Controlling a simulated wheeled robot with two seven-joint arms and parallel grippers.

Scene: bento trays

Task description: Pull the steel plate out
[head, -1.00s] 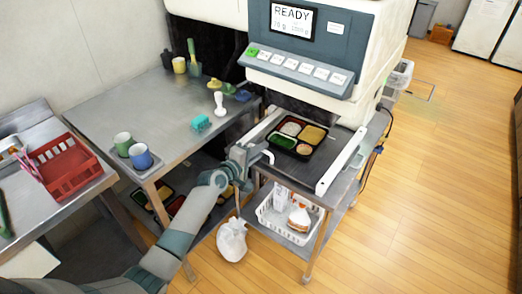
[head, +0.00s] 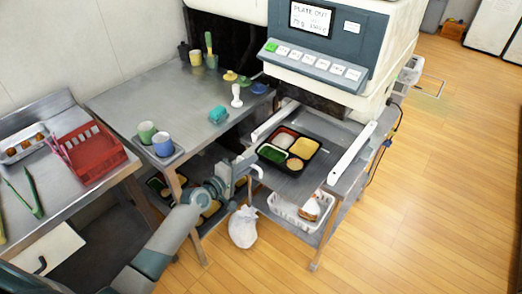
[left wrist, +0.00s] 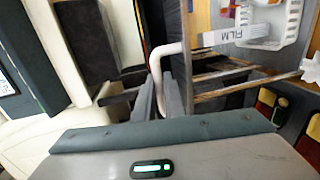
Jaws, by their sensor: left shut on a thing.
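The steel plate (head: 290,182) is a flat grey sheet between two white rails under the machine. It carries a black bento tray (head: 264,153) with several filled compartments. A white curved handle (head: 258,171) is at the plate's front left; it also shows in the left wrist view (left wrist: 157,62). My left gripper (head: 243,170) is shut on this handle, and its fingers (left wrist: 162,97) close around its lower end in the left wrist view. The fingers hide part of the handle. My right gripper is not in view.
The white machine's display (head: 311,18) reads "PLATE OUT". A white rail (head: 353,153) runs along the plate's right side. A white basket (head: 290,212) is on the shelf below, and a white bag (head: 243,228) is on the floor.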

